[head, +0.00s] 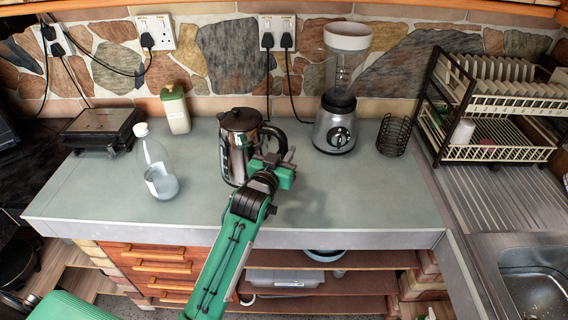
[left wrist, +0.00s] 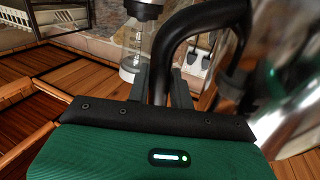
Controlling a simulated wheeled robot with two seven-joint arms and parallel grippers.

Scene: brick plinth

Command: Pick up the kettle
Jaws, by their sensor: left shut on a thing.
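The kettle (head: 234,158) is a shiny metal jug with a dark lid and a black handle on its right side. It stands upright on the grey counter (head: 350,205), and I cannot tell whether its base is off the surface. My left gripper (head: 277,165) is at the handle, in front of and right of the kettle body. In the left wrist view, the black handle (left wrist: 172,50) runs down between the two fingers of my left gripper (left wrist: 165,88), which is shut on it. The metal body (left wrist: 290,75) shows at the right there. My right gripper is not in view.
A blender (head: 336,125) and a black wire holder (head: 394,134) stand to the right of the kettle. A clear bottle (head: 154,165), a pale green container (head: 175,110) and a grill (head: 103,125) stand to the left. A dish rack (head: 490,100) and sink (head: 535,285) are far right.

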